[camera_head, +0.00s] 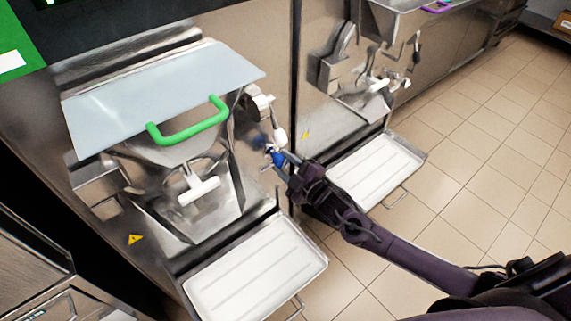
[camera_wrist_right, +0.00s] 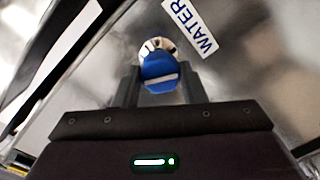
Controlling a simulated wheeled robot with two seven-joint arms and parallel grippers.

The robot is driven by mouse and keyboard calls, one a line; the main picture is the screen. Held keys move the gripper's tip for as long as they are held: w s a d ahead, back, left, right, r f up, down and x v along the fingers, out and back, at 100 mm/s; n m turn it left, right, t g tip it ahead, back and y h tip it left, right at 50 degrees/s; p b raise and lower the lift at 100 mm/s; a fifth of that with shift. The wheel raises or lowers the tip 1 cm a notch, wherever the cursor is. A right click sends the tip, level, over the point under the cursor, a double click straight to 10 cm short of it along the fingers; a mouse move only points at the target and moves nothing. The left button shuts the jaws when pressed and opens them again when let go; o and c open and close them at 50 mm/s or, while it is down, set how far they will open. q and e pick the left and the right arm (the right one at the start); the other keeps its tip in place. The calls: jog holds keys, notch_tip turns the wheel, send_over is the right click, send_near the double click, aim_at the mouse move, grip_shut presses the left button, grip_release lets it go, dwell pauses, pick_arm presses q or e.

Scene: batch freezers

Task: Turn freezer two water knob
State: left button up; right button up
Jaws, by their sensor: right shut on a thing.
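The blue water knob (camera_wrist_right: 160,72) is between my right gripper's fingers in the right wrist view. It has a pale line across its face, and a white label reading WATER (camera_wrist_right: 190,27) is beside it. In the head view the blue knob (camera_head: 277,158) is on the right side of the near freezer, below a white handle. My right gripper (camera_head: 281,163) reaches it from the lower right and is shut on it; the gripper partly hides it. My left gripper is not in view.
The near freezer has a grey lid with a green handle (camera_head: 188,124) and a white-handled lever (camera_head: 198,190). A white tray (camera_head: 258,270) juts out below. A second machine with its own tray (camera_head: 374,170) stands to the right. Tiled floor (camera_head: 480,150) is clear.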

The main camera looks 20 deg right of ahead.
jog(key=o, duration=1)
jog(key=shift+s, duration=0.1)
jog(key=b+v, duration=0.1)
jog(key=v, duration=0.6)
jog(key=shift+s+d, duration=0.15)
jog(key=shift+s, duration=0.2)
